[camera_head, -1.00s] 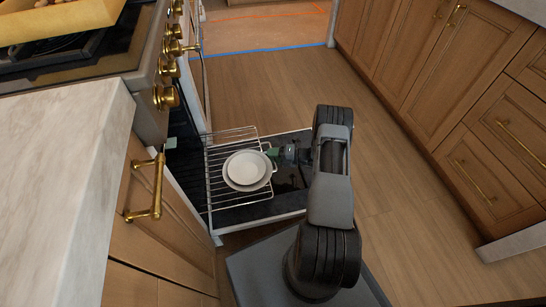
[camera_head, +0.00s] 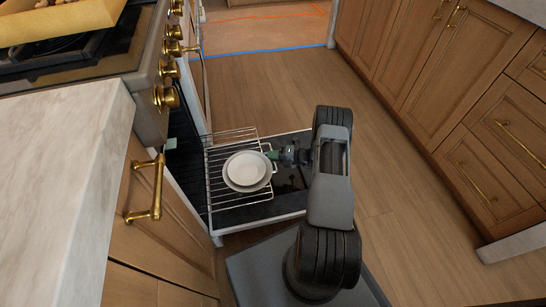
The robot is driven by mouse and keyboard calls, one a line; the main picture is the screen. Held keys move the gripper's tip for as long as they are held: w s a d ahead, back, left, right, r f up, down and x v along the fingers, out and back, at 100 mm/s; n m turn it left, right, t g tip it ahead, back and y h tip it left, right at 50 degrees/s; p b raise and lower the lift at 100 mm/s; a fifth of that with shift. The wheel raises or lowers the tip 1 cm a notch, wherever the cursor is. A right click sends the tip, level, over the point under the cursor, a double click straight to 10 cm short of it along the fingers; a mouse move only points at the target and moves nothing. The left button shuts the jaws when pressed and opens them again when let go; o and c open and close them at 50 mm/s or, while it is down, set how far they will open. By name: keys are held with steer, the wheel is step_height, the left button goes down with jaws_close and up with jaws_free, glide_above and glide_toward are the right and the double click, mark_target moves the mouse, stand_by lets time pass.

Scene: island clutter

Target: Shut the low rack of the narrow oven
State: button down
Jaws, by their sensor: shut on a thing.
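The low rack (camera_head: 222,196) is a silver wire grid, pulled out of the narrow oven (camera_head: 183,140) and over its open door (camera_head: 262,210). White round dishes (camera_head: 246,169) sit stacked on the rack near its front edge. My gripper (camera_head: 273,155) is at the rack's front edge, just right of the dishes. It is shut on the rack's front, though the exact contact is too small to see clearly. My arm hides part of the door's right side. The oven's inside is mostly hidden by its front and the counter.
Brass knobs (camera_head: 166,97) line the oven front above. A marble counter (camera_head: 62,190) with a brass-handled cabinet (camera_head: 150,236) stands at the near left. Wooden drawers (camera_head: 480,150) line the right side. The wooden floor (camera_head: 285,85) between is clear.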

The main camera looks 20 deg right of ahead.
mark_target(229, 174)
steer(key=w+a, duration=0.2)
steer(key=a, duration=0.9)
steer(key=w+a+b, duration=0.1)
steer(key=w+a, duration=0.1)
steer(key=a, duration=0.9)
steer(key=w+a, duration=0.2)
steer(key=a, duration=0.9)
steer(key=shift+w+a+b, duration=0.1)
steer(key=shift+w+b, duration=0.2)
steer(key=shift+w, duration=0.05)
steer(key=c, duration=1.1)
jaws_free()
steer(key=shift+c, duration=0.2)
steer(key=p+v, duration=0.4)
steer(key=v, duration=0.9)
steer(key=shift+s+d+r+p, duration=0.1)
steer(key=shift+s+d+p, duration=0.1)
steer(key=shift+d+p, duration=0.15)
